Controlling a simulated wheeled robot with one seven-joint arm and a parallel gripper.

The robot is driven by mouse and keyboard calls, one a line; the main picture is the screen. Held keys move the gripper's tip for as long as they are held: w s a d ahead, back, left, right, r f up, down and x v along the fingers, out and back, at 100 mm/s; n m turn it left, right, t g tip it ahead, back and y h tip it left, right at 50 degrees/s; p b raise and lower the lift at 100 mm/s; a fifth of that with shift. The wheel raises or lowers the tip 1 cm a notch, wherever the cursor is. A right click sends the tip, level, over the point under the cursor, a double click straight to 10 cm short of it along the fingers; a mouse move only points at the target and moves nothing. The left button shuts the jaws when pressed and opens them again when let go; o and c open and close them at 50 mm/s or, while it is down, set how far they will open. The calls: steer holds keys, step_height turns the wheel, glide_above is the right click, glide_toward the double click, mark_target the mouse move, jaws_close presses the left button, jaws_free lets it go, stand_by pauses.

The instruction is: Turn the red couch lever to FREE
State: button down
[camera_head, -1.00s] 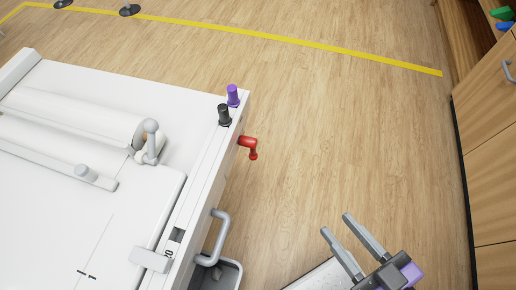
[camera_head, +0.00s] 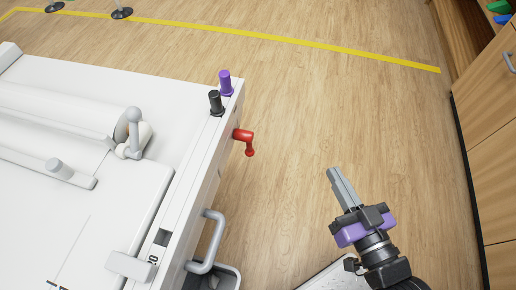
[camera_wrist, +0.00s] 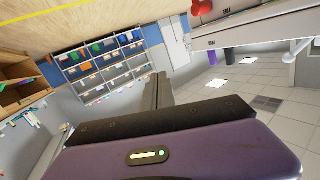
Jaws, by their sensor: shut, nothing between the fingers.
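The red couch lever (camera_head: 244,139) sticks out from the right side of the white couch (camera_head: 178,192), with its knobbed end bent toward the bottom of the head view. In the wrist view the red lever (camera_wrist: 201,10) shows at the top, partly cut off by the frame edge. My gripper (camera_head: 333,171) is to the right of and below the lever in the head view, clearly apart from it. Its two fingers are together with nothing between them. Its fingers (camera_wrist: 158,78) also show in the wrist view. No label for FREE is readable.
Black (camera_head: 215,102) and purple (camera_head: 225,82) knobs stand on the couch corner above the lever. A grey handle (camera_head: 210,240) sticks out from the couch side below it. Wooden cabinets (camera_head: 494,150) line the right. The floor between lever and gripper is clear.

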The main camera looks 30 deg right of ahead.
steer(key=w+d+f+m+g+y+b, duration=0.1)
steer(key=w+d+f+m+b, duration=0.4)
steer(key=w+f, duration=0.45)
steer(key=w+d+f+m+g+y+b, duration=0.1)
steer(key=w+d+f+m+b, duration=0.3)
steer(key=w+d+f, duration=0.5)
steer(key=w+a+r+n+y+b, duration=0.1)
steer(key=a+r+n+y+b, duration=0.1)
steer(key=a+y, duration=0.9)
steer(key=shift+r+y+b, duration=0.4)
steer(key=shift+r+y, duration=0.1)
steer(key=shift+y, duration=0.3)
steer(key=shift+w, duration=0.1)
steer(key=b+x, duration=0.2)
steer(key=x, duration=0.8)
steer(key=shift+s+a+p, duration=0.15)
steer(key=shift+s+a, duration=0.4)
steer(key=shift+s, duration=0.3)
steer(key=shift+s+a+p, duration=0.15)
steer(key=shift+s+a, duration=0.4)
steer(key=shift+s, duration=0.3)
